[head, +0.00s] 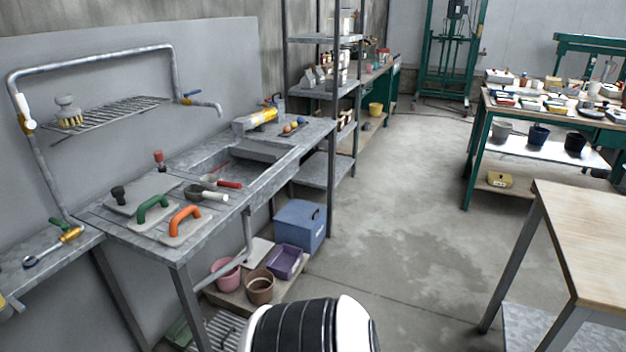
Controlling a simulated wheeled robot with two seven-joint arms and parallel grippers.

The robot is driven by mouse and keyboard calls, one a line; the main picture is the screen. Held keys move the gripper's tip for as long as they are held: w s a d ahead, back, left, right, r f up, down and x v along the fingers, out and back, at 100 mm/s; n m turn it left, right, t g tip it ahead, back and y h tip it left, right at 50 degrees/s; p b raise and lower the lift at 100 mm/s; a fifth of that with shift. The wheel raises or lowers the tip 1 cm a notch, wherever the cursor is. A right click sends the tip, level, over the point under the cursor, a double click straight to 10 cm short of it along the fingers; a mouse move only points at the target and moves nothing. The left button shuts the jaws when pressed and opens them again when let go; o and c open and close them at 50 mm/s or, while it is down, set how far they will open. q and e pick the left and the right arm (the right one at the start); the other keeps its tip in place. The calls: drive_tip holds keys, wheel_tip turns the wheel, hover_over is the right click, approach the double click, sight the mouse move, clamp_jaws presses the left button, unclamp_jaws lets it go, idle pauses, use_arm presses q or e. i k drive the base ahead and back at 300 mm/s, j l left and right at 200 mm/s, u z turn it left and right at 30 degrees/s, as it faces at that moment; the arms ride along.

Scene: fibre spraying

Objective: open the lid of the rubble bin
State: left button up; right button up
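I cannot tell for certain which thing is the rubble bin. A blue box (299,228) with a dark handle on its side stands under the right end of the sink bench, and its top looks closed. Neither of my grippers shows in the head view. A white and black rounded part at the bottom middle looks like a piece of my own body.
A grey sink bench (222,222) with trowels runs along the left wall. Pots and a purple crate (285,262) sit low beneath it. A metal shelf rack (322,90) stands behind. A wooden-topped table (585,228) is at right. The floor between (405,215) is clear.

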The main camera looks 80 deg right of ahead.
sight(296, 213)
drive_tip(key=z, duration=2.75)
